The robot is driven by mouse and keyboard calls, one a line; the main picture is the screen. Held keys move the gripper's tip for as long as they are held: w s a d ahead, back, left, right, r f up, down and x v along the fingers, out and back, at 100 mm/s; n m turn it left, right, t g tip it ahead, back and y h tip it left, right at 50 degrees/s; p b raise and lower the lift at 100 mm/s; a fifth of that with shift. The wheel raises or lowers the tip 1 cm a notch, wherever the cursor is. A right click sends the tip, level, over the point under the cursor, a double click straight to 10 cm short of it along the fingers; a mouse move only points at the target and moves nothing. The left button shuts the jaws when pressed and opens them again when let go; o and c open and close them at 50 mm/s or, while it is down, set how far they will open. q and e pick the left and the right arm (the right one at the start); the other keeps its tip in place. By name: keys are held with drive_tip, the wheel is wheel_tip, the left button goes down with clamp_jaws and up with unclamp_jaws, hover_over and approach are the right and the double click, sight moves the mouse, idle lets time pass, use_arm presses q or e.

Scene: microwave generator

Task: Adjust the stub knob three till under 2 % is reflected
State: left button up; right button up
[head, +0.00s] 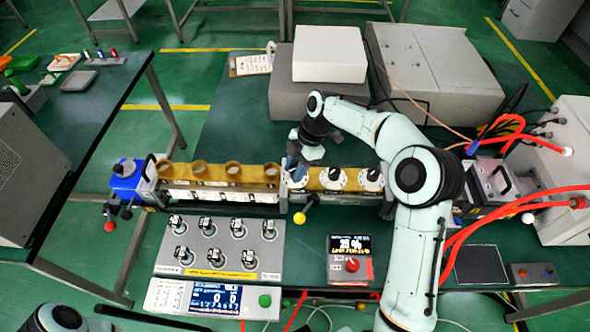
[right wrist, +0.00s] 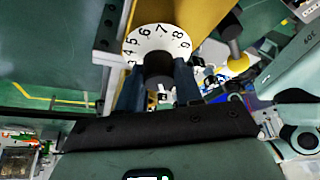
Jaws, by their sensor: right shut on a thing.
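Three stub knobs with white dials stand in a row on the brass waveguide (head: 318,187) in the head view. My right gripper (head: 294,166) is at the leftmost dial (head: 299,183) and hides most of its knob. In the right wrist view the gripper (right wrist: 158,82) is shut on a black knob (right wrist: 158,66) in front of a white numbered dial (right wrist: 150,40). The middle knob (head: 333,175) and the right knob (head: 372,174) are free. I cannot read which is number three. The red-button meter (head: 342,268) shows what looks like 25 %. My left gripper is out of view.
A grey panel (head: 205,229) with several small knobs lies in front of the waveguide. A control box with a blue screen (head: 212,298) is at the front. A yellow ball handle (head: 299,218) sticks out near the gripper. Red cables (head: 470,235) run at right.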

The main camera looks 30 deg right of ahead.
drive_tip(key=m+t+b, duration=0.1)
drive_tip(key=m, duration=0.1)
drive_tip(key=m+t+b, duration=0.1)
drive_tip(key=m+b, duration=0.1)
drive_tip(key=m, duration=0.1)
drive_tip(key=shift+f+h, duration=0.1)
drive_tip(key=shift+h, duration=0.2)
drive_tip(key=m+t+b, duration=0.1)
drive_tip(key=m, duration=0.2)
drive_tip(key=shift+b, duration=0.35)
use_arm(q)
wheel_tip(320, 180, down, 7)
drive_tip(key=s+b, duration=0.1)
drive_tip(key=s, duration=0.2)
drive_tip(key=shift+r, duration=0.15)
use_arm(e)
drive_tip(key=shift+m+t+h, duration=0.4)
drive_tip(key=shift+m+h, duration=0.2)
drive_tip(key=shift+m, duration=0.9)
drive_tip(key=o, duration=0.8)
drive_tip(key=shift+c, duration=0.2)
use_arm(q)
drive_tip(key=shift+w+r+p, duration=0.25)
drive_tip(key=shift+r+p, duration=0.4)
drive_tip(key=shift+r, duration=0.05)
use_arm(e)
drive_tip(key=v, duration=1.3)
drive_tip(key=shift+r, duration=0.35)
